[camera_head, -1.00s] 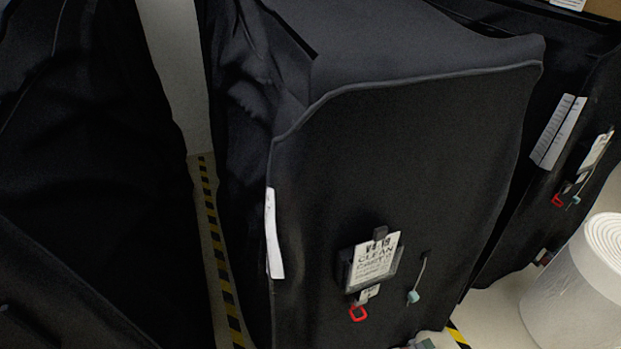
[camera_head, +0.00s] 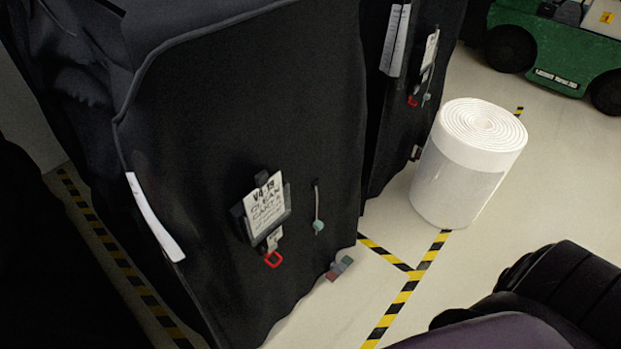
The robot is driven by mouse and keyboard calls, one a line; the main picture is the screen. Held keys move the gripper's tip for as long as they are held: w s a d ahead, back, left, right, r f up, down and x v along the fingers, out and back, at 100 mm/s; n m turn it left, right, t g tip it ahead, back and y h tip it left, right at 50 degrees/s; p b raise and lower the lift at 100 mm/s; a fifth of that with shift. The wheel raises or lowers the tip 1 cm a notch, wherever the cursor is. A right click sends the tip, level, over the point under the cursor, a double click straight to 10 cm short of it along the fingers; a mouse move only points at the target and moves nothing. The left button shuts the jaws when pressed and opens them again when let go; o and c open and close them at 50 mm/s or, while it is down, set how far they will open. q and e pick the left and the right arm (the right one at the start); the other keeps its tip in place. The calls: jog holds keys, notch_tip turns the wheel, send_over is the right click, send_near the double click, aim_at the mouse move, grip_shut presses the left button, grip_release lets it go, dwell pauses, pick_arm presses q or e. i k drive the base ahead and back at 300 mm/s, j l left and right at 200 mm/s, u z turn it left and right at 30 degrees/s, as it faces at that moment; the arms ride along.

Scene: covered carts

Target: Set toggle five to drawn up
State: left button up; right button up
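A black covered cart (camera_head: 300,90) fills the left and middle of the head view. On its front a cord hangs with a teal toggle (camera_head: 318,226) at its lower end. A second covered cart (camera_head: 440,25) behind to the right has a similar small teal toggle (camera_head: 426,98). I cannot read a number on either toggle, so I cannot tell which is five. Neither of my grippers shows.
A white roll (camera_head: 455,190) stands on the floor right of the carts. A green vehicle (camera_head: 545,50) is at the top right. Yellow-black tape (camera_head: 400,300) marks the floor. A small grey and reddish object (camera_head: 340,268) is at the near cart's lower corner. Dark rounded shapes fill the bottom right.

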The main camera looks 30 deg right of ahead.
aim_at(318, 226)
jog(key=z, duration=1)
